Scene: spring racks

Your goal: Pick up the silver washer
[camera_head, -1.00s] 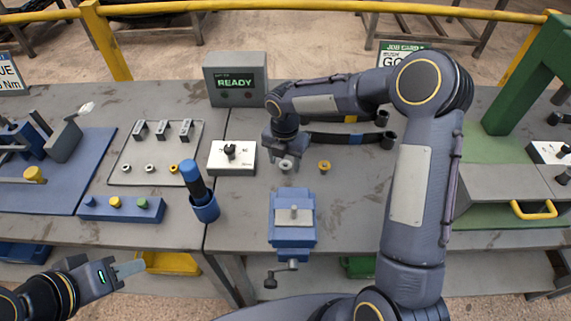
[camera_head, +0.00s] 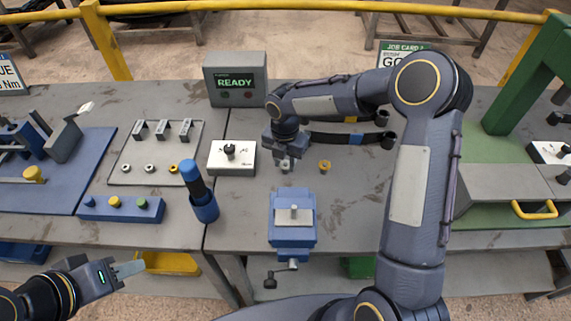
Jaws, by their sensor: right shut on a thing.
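My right gripper (camera_head: 286,165) points down over the middle of the table, behind the blue vise. It is shut on a small silver washer (camera_head: 285,168), which is mostly hidden by the fingers. A brass washer (camera_head: 325,166) lies on the table just right of it, apart from the gripper. My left gripper (camera_head: 128,269) hangs at the lower left, in front of the table edge. Its fingers are seen side-on, so I cannot tell whether they are apart.
A blue vise (camera_head: 292,228) stands in front of my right gripper. A white switch box (camera_head: 232,158) is to its left, with a blue cup (camera_head: 204,208) nearby. A grey tray (camera_head: 140,176) holds small rings. The READY display (camera_head: 236,80) stands behind.

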